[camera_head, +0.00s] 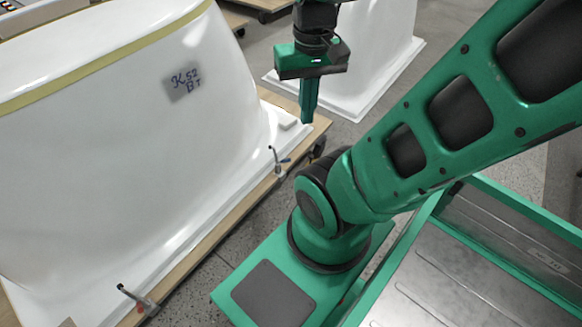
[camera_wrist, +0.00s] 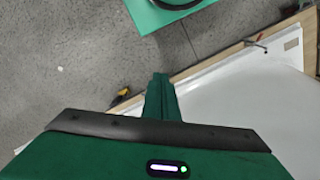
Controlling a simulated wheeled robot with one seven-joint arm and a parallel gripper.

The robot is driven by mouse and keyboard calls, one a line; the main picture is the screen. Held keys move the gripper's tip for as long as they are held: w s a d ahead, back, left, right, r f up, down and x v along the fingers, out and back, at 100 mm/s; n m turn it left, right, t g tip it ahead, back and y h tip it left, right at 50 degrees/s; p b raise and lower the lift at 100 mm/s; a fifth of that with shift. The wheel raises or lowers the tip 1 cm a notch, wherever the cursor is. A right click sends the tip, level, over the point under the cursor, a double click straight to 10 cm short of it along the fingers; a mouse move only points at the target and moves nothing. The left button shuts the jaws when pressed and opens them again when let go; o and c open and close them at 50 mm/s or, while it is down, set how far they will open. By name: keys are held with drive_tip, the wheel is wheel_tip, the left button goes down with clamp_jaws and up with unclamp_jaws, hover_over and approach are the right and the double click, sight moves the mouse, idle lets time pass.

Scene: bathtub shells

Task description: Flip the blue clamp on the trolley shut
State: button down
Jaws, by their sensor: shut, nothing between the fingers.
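The blue clamp (camera_head: 279,161) sits on the wooden edge of the trolley (camera_head: 205,243), near the right end of the tub's side. A thin metal lever stands up from it, and a small blue part shows at its right. Its exact lever angle is too small to judge. My gripper (camera_head: 307,122) is shut and empty, pointing down, above and to the right of the clamp and apart from it. In the wrist view my shut fingers (camera_wrist: 160,78) point at the trolley edge. I cannot make out the blue clamp there.
A second clamp with a red part (camera_head: 138,300) sits farther along the edge, and a clamp with red shows in the wrist view (camera_wrist: 256,43). The large white bathtub shell (camera_head: 110,150) fills the trolley. Another white shell (camera_head: 370,50) stands behind. Grey floor lies between.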

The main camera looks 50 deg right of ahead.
drive_tip(key=w+d+f+m+t+y, duration=0.1)
drive_tip(key=w+d+f+m, duration=0.2)
drive_tip(key=w+d+f, duration=0.5)
drive_tip(key=w+d+f+m+y, duration=0.1)
drive_tip(key=w+d+f+m, duration=0.35)
drive_tip(key=w+f, duration=0.4)
drive_tip(key=w+d+f+m+t, duration=0.25)
drive_tip(key=w+d+f, duration=0.3)
drive_tip(key=f, duration=0.35)
drive_tip(key=s+d+f+m+t+y, duration=0.1)
drive_tip(key=d+f+m+t, duration=0.3)
drive_tip(key=f, duration=0.6)
drive_tip(key=s+d+f+m+y, duration=0.1)
drive_tip(key=d+f+m, duration=0.3)
drive_tip(key=f, duration=0.5)
drive_tip(key=s+a+f+m+t+h, duration=0.1)
drive_tip(key=s+f+m+t+h, duration=0.1)
drive_tip(key=f+m, duration=0.4)
drive_tip(key=s+f+m+t+h, duration=0.2)
drive_tip(key=s+f+m, duration=0.2)
drive_tip(key=f+m, duration=0.3)
wheel_tip(320, 180, down, 4)
drive_tip(key=shift+a, duration=0.4)
